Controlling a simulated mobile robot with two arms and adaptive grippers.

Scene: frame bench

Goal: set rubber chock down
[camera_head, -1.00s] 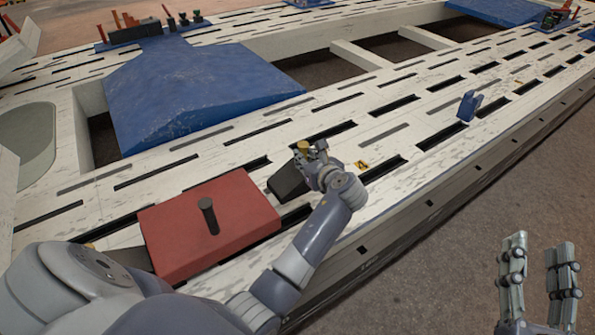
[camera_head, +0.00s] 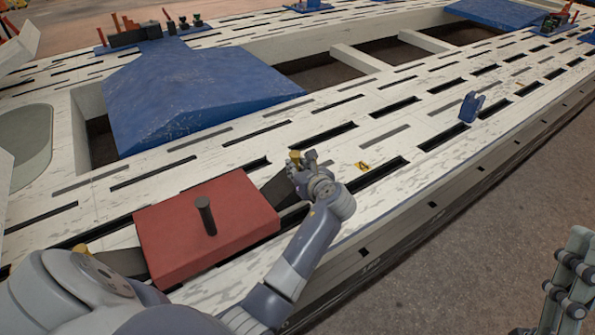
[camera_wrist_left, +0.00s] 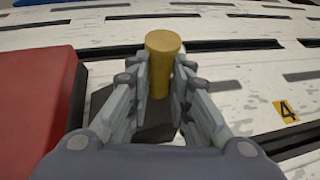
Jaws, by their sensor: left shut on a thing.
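The rubber chock is a dark wedge (camera_head: 275,186) with a yellow knob (camera_head: 295,157) on top. It is at the right side of the red block (camera_head: 170,240), very close to it. My left gripper (camera_head: 304,160) is shut on the yellow knob. In the left wrist view the yellow knob (camera_wrist_left: 163,65) stands upright between the fingers, with the dark chock (camera_wrist_left: 150,130) below. The fingers and my wrist hide part of the chock. I cannot tell whether its underside touches the slotted bench. My right gripper (camera_head: 568,285) shows only partly at the lower right, beyond the bench edge.
Another dark wedge with a yellow knob (camera_head: 82,249) is at the red block's left side. A dark peg (camera_head: 206,215) stands on the block. A yellow "4" marker (camera_head: 362,166) lies right of my left gripper. A blue bracket (camera_head: 471,106) stands farther right. Slotted white bench (camera_head: 330,200) lies between.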

